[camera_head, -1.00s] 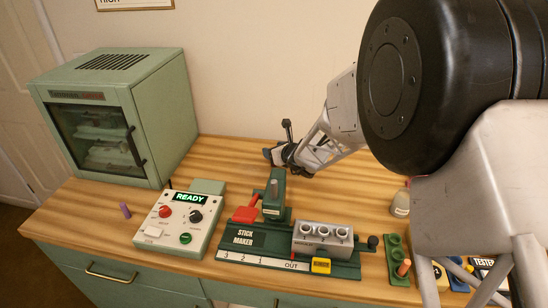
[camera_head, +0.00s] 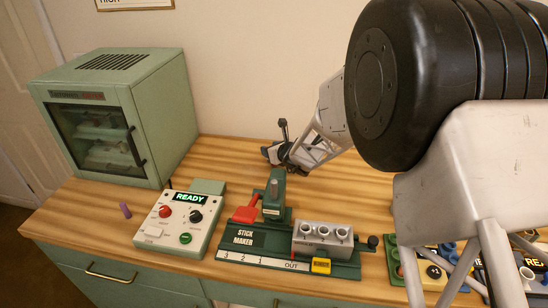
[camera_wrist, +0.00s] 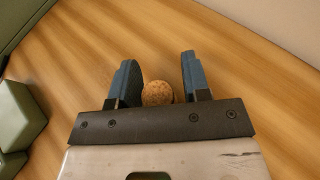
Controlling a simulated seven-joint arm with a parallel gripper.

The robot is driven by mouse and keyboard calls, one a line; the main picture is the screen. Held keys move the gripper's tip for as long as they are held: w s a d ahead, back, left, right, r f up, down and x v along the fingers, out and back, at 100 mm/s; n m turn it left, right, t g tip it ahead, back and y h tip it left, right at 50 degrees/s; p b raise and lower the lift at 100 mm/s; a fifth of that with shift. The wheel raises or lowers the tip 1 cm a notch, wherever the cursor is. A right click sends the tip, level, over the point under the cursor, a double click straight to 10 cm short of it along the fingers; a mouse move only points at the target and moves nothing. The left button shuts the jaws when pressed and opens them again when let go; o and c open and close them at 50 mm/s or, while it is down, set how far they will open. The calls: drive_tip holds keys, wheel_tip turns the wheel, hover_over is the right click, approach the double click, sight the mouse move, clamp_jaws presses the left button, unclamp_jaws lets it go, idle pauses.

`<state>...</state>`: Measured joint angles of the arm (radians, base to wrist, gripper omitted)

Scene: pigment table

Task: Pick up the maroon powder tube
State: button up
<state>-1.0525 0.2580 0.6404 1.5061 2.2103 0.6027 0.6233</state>
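I cannot make out a tube that is clearly maroon. In the wrist view a round cork top (camera_wrist: 157,93) shows between the two blue fingers of my gripper (camera_wrist: 159,78). The body under the cork is hidden, so I cannot tell its colour. The fingers are apart, with a gap visible at the right of the cork. In the head view my gripper (camera_head: 279,150) is small and dark, behind the stick maker (camera_head: 240,262). A small purple piece (camera_head: 125,210) is on the table left of the control box; I cannot tell if it is a tube.
The control box (camera_head: 180,222) reads READY. A green cabinet (camera_head: 155,120) stands at the back left. The stick maker's green post and red lever (camera_head: 245,213) are in front of my gripper. A blue and green rack (camera_head: 445,255) is at the right, partly behind my arm.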

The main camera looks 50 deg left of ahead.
drive_tip(key=c, duration=0.7)
drive_tip(key=shift+r, duration=0.15)
drive_tip(key=shift+r, duration=4.85)
